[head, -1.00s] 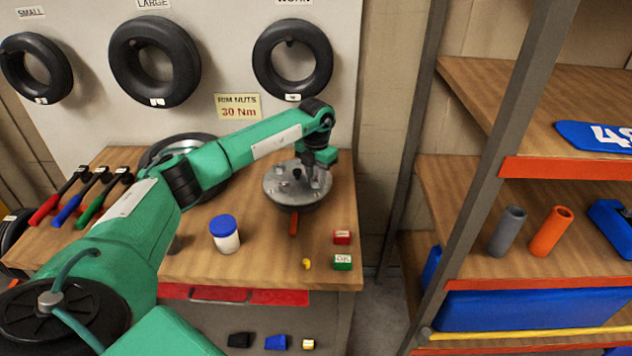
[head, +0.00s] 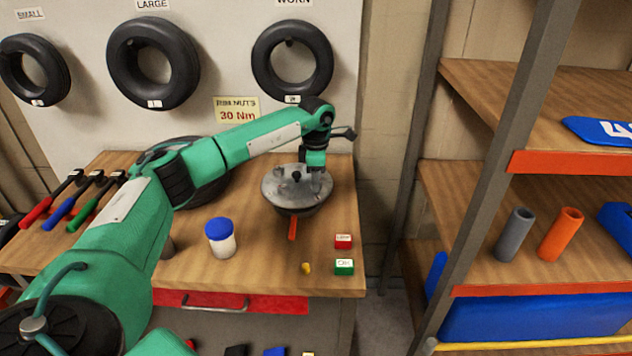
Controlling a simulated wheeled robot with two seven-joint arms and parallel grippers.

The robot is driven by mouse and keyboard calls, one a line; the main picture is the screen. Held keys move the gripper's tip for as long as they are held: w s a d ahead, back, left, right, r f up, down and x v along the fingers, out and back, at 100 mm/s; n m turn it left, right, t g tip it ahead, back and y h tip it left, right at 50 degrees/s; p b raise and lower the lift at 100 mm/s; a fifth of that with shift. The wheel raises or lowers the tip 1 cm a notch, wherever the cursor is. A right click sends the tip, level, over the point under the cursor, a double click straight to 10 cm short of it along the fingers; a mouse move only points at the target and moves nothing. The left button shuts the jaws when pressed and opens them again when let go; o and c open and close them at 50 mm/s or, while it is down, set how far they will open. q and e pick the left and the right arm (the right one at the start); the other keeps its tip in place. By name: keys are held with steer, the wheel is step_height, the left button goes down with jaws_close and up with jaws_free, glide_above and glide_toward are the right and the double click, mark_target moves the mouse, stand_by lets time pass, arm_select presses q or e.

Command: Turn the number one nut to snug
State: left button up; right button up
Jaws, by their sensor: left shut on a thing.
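A round grey metal rim (head: 277,187) stands on the wooden bench with a dark stub (head: 297,177) near its middle and small nuts around it. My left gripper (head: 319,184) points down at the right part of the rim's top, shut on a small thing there. It looks like a nut, but the jaws hide it and I cannot read its number. My right gripper is not in view.
A blue-lidded jar (head: 221,239), red block (head: 343,241), green block (head: 344,266) and small yellow piece (head: 306,268) stand on the bench (head: 262,263). A shelf rack (head: 478,165) stands right.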

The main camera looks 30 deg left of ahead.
arm_select(q)
steer(key=shift+m, duration=1.2)
steer(key=shift+b, duration=0.3)
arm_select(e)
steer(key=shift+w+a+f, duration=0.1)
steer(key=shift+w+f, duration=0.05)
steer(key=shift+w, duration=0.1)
arm_select(q)
steer(key=shift+m, duration=0.4)
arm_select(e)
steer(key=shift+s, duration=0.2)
arm_select(q)
steer(key=shift+r, duration=0.1)
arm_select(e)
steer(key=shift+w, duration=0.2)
